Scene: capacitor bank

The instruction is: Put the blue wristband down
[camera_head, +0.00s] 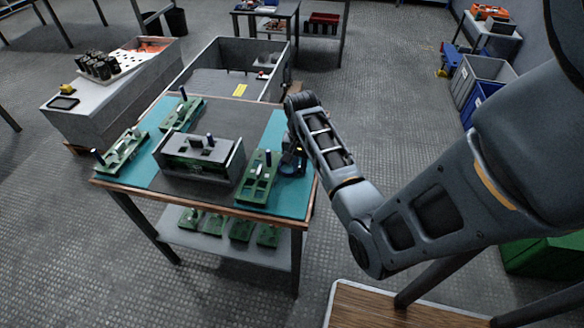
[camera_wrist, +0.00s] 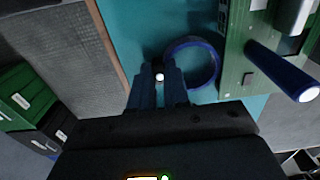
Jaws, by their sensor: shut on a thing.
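The blue wristband (camera_wrist: 214,58) is a dark blue ring, seen in the wrist view just beyond and to the right of my fingertips. My gripper (camera_wrist: 160,72) is shut on the near left part of its rim. In the head view the wristband (camera_head: 289,168) shows small and dark at the right side of the teal-topped table (camera_head: 292,190), below my gripper (camera_head: 296,153). It is at or just above the teal surface; I cannot tell whether it touches.
A green board with a blue-handled part (camera_head: 258,178) lies close to the left of the wristband. The table's right edge is close to my gripper. Grey walled bin (camera_head: 230,70) stands behind.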

